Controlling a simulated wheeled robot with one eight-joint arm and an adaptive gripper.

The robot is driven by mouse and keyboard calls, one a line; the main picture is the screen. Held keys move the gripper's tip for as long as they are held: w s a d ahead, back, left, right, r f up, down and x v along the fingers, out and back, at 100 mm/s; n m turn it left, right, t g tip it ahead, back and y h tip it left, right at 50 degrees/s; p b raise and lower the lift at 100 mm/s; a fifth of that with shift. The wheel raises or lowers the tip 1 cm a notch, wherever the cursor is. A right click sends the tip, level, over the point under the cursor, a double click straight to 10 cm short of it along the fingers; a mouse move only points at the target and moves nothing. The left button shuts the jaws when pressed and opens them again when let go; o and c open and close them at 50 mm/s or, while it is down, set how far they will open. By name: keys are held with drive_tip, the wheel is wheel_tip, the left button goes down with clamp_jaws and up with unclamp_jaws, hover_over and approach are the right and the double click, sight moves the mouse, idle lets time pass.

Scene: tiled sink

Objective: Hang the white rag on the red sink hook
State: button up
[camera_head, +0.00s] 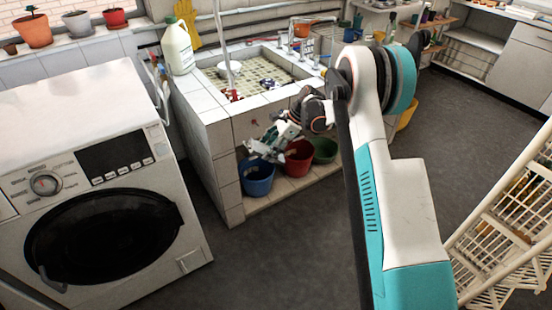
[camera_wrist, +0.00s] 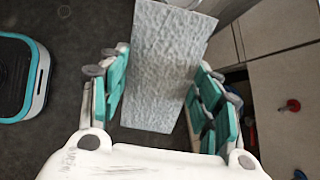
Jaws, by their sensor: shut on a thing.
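The white rag (camera_wrist: 166,62) hangs as a flat rectangle between the two turquoise-padded fingers of my gripper (camera_wrist: 163,85) in the wrist view. My gripper is shut on it. In the head view, my gripper (camera_head: 276,142) is in front of the sink's tiled front wall, above the buckets; the rag is hard to make out there. The red sink hook (camera_wrist: 291,105) sticks out of the tiled wall, right of the rag and apart from it in the wrist view. It also shows as a small red spot in the head view (camera_head: 255,122), left of my gripper.
The tiled sink (camera_head: 222,131) has a blue bucket (camera_head: 257,180), a red bucket (camera_head: 298,160) and a green bucket (camera_head: 325,151) under it. A washing machine (camera_head: 95,170) stands at left. A white rack (camera_head: 505,235) is at right. The grey floor between is clear.

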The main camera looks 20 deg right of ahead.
drive_tip(key=w+d+f+m+t+h+b, duration=0.3)
drive_tip(key=w+d+f+m+t+b, duration=0.2)
drive_tip(key=w+f+m+t, duration=0.65)
drive_tip(key=w+a+f+m, duration=0.2)
drive_tip(key=w+f, duration=0.1)
drive_tip(key=w, duration=0.4)
drive_tip(key=shift+w+a, duration=0.3)
drive_tip(key=shift+w, duration=0.1)
idle(0.6)
drive_tip(key=shift+f+m+t, duration=0.1)
drive_tip(key=shift+m+t, duration=0.15)
idle(0.4)
drive_tip(key=o, duration=1.1)
drive_tip(key=shift+f, duration=0.1)
